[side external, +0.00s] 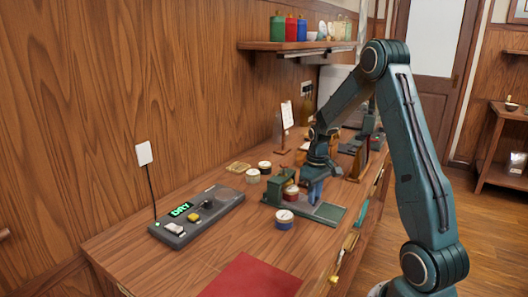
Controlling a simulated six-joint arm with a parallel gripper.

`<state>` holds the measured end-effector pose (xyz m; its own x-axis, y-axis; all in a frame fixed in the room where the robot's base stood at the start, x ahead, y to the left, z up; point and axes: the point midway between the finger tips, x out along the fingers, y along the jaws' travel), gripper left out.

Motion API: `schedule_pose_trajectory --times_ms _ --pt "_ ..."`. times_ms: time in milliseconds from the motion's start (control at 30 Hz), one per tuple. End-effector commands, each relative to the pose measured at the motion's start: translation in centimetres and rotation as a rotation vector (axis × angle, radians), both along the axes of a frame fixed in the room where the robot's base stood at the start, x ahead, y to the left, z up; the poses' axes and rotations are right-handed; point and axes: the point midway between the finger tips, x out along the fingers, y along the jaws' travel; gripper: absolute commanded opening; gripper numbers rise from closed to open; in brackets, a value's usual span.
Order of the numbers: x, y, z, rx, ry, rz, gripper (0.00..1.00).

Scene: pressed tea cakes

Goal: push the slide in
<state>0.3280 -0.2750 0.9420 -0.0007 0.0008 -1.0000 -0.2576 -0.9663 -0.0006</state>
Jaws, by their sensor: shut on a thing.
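A small green press (278,186) stands on the wooden counter, with a flat green-edged slide (328,211) reaching out of it to the right. A red tin with a pale lid (291,193) sits at the press's right side. My gripper (315,198) points down over the slide, just right of the red tin. Its jaws are shut on a part at the slide; the contact is small and partly hidden by the fingers. How far the slide reaches into the press is hard to see.
A blue tin (285,221) stands close in front of the press. Two lidded tins (259,172) stand behind it. A dark control box (196,216) with a lit green "DRY" display lies to the left. A red mat (253,277) lies at the front; bare wood separates them.

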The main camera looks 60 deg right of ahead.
Motion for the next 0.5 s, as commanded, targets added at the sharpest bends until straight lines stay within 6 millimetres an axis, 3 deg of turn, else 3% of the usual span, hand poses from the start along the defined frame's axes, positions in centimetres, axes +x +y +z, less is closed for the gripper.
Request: schedule_pose_trajectory --times_ms 200,500 --pt "2.9 -0.1 0.1 -0.003 -0.002 -0.001 0.00" --pt "3.5 0.0 0.1 -0.004 -0.008 0.002 0.00"
